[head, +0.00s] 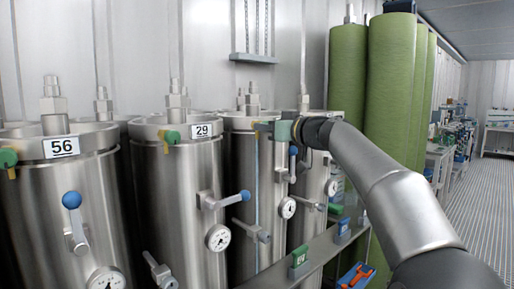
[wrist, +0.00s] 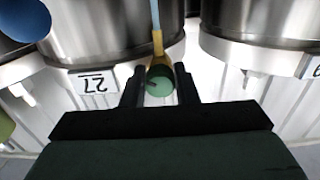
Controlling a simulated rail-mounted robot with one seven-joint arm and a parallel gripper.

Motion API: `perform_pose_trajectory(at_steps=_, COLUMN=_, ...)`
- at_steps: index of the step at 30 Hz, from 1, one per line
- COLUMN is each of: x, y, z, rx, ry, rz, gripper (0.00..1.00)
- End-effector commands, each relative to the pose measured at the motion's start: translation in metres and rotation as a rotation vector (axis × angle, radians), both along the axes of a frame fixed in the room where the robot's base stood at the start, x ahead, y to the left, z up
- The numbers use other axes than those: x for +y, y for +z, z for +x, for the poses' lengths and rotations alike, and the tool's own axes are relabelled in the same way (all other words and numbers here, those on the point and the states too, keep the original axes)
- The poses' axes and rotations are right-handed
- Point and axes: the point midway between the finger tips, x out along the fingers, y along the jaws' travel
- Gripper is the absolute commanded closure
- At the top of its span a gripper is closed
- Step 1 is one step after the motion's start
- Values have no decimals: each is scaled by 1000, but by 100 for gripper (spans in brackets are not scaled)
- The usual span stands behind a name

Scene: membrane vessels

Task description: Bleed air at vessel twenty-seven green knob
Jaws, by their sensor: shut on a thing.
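The vessel labelled 27 (wrist: 110,28) is a steel cylinder; its number plate (wrist: 93,84) appears upside down in the wrist view. Its green knob (wrist: 160,86) sits on a brass-coloured fitting (wrist: 158,45) at the vessel's rim. My gripper (wrist: 159,88) has its two dark fingers on either side of the green knob and is shut on it. In the head view my gripper (head: 272,130) is at the rim of the third vessel (head: 240,165) from the left. There the knob and number plate are hidden by the gripper.
Vessels 56 (head: 62,195) and 29 (head: 178,185) stand to the left, with green knobs, blue-handled valves and gauges. Tall green columns (head: 347,90) stand behind my arm. A low rail (head: 322,248) with small labelled blocks runs in front at right. The aisle (head: 485,200) is clear.

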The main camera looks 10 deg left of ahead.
Motion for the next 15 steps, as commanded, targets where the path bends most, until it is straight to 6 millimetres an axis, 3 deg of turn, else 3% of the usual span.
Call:
perform_pose_trajectory(at_steps=8, x=-1, y=0, z=0, rx=5, ry=-1, rz=2, gripper=93)
perform_pose_trajectory(at_steps=15, x=-1, y=1, z=0, rx=230, ry=-1, rz=187, gripper=93)
